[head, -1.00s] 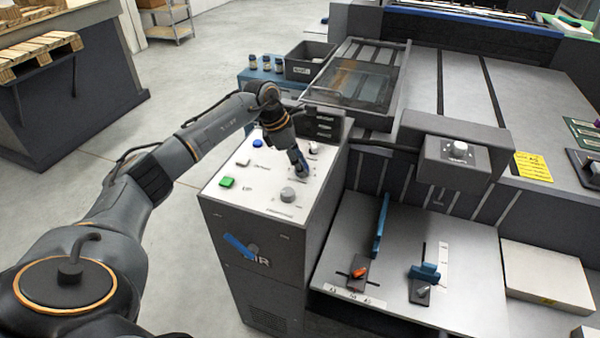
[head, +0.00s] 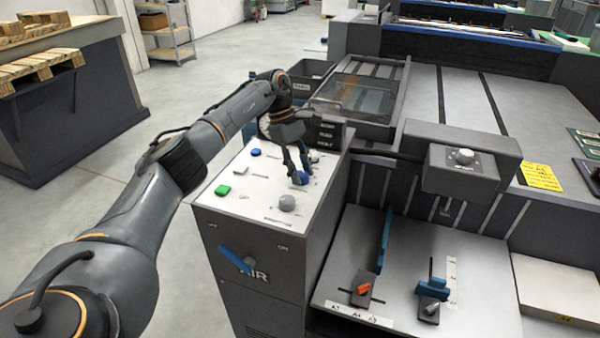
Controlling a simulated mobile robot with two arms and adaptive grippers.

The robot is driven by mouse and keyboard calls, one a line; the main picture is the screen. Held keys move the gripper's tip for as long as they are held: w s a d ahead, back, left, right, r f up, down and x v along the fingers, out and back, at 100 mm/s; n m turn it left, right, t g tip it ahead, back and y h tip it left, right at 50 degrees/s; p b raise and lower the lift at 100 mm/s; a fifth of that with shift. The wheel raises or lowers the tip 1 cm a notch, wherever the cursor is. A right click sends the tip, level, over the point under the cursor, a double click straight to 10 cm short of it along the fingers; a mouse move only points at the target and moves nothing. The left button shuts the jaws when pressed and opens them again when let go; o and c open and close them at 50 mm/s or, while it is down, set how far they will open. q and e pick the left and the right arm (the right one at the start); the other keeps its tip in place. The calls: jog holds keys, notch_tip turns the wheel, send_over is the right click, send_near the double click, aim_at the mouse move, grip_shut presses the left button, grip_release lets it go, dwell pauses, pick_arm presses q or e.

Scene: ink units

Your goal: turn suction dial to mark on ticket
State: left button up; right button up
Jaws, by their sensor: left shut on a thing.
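The white-topped AIR unit (head: 262,207) stands in the middle of the head view. A grey knob (head: 287,203) sits nearer the front edge, and a pale knob (head: 314,156) sits just behind the gripper. A yellow ticket (head: 540,176) lies on the machine at the right; its writing is too small to read. My right gripper is not in view.
A blue button (head: 256,152), a white button (head: 239,170) and a green button (head: 223,190) are on the panel's left side. A grey control box (head: 461,170) stands right. Open floor lies to the left.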

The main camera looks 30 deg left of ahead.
pick_arm(q)
jog(key=shift+m, duration=0.3)
jog(key=o, duration=1.1)
jog(key=shift+o, duration=0.2)
jog(key=v, duration=1.2)
jog(key=shift+w+d, duration=0.1)
jog(key=shift+w, duration=0.05)
